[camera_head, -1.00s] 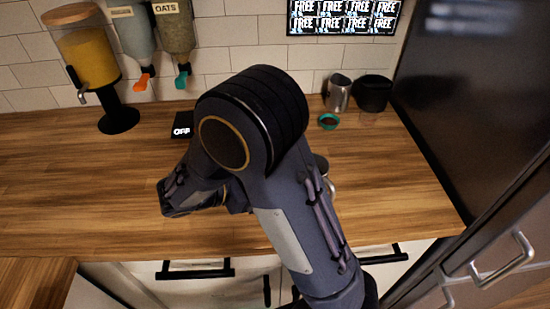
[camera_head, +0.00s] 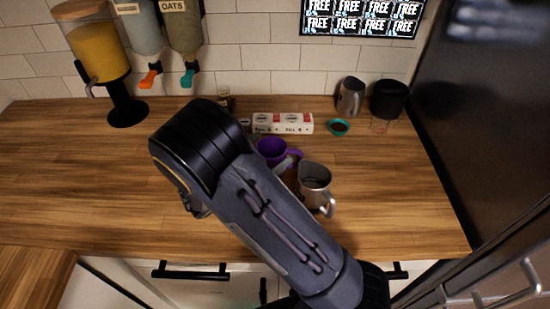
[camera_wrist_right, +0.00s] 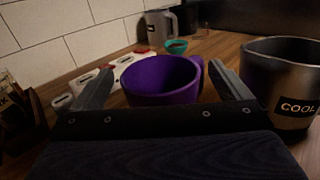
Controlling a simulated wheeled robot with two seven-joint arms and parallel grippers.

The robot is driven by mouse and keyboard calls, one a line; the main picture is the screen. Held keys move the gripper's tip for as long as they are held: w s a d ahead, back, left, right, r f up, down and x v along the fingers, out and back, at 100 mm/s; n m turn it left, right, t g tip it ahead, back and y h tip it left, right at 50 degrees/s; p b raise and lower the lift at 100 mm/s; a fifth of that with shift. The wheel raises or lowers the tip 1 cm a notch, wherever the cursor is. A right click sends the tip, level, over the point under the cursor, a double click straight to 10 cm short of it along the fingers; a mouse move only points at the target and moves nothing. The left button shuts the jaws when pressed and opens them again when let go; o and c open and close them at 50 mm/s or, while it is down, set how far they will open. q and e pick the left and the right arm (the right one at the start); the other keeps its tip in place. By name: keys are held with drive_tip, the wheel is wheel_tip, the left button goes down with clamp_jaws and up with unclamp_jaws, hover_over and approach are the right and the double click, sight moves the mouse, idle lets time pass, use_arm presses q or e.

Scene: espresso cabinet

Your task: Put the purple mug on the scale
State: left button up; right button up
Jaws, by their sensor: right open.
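The purple mug (camera_head: 270,150) stands upright on the wooden counter, its handle to the right. In the right wrist view the purple mug (camera_wrist_right: 160,85) is between the two spread fingers of my right gripper (camera_wrist_right: 162,70). The right gripper is open; whether a finger touches the mug I cannot tell. The scale cannot be made out now; the dark "OFF" display seen earlier is behind my arm. My left gripper is not in view.
A metal pitcher (camera_head: 314,180), marked "COOL" in the wrist view, stands close right of the mug. A white box (camera_head: 283,123) lies behind it. A teal-rimmed bowl (camera_head: 339,127), another pitcher (camera_head: 350,98) and a black container (camera_head: 389,98) stand at back right. The left counter is clear.

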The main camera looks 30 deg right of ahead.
drive_tip(key=shift+x, duration=0.8)
drive_tip(key=shift+c, duration=0.5)
drive_tip(key=c, duration=1.4)
drive_tip(key=shift+a, duration=0.1)
drive_tip(key=shift+c, duration=1.3)
drive_tip(key=shift+r, duration=0.2)
